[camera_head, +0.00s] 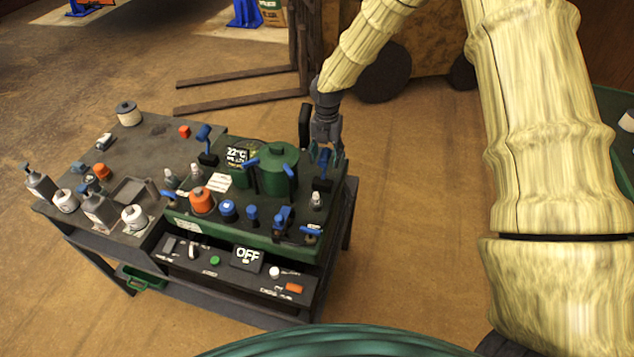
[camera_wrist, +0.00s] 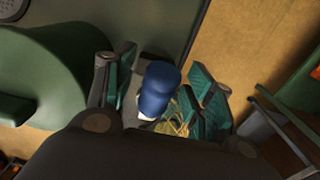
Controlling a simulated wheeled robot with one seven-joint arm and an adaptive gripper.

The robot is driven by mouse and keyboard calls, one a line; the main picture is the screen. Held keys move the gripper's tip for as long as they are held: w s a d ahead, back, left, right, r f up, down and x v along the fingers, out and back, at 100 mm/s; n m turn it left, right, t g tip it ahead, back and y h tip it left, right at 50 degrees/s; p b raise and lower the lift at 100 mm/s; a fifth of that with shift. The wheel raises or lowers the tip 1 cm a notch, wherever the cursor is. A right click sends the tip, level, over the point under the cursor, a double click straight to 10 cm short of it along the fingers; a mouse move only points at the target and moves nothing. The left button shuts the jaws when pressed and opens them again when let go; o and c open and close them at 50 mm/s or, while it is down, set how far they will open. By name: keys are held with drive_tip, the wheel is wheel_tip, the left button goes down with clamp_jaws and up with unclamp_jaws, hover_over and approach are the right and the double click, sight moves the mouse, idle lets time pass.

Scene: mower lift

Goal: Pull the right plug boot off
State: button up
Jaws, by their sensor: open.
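The blue right plug boot (camera_wrist: 160,88) stands between the two fingers of my gripper (camera_wrist: 160,92) in the wrist view. White shows just under its blue cap. In the head view the blue boot (camera_head: 323,158) is partly covered by the fingertips at the right end of the green mower deck (camera_head: 230,225). My gripper (camera_head: 326,150) points down over it with its fingers apart, one on each side. Whether a finger touches the boot I cannot tell. Another blue boot-like part (camera_head: 204,132) stands to the left at the back.
A green domed housing (camera_head: 275,168) with blue levers stands close to the left of my gripper. A small grey-white plug-like part (camera_head: 316,201) stands in front of it. A dark bench (camera_head: 150,150) at the left holds bottles and rolls. Open floor lies to the right.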

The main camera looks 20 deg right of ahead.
drive_tip(key=shift+r, duration=0.1)
drive_tip(key=shift+r+p, duration=2.5)
drive_tip(key=shift+r, duration=1)
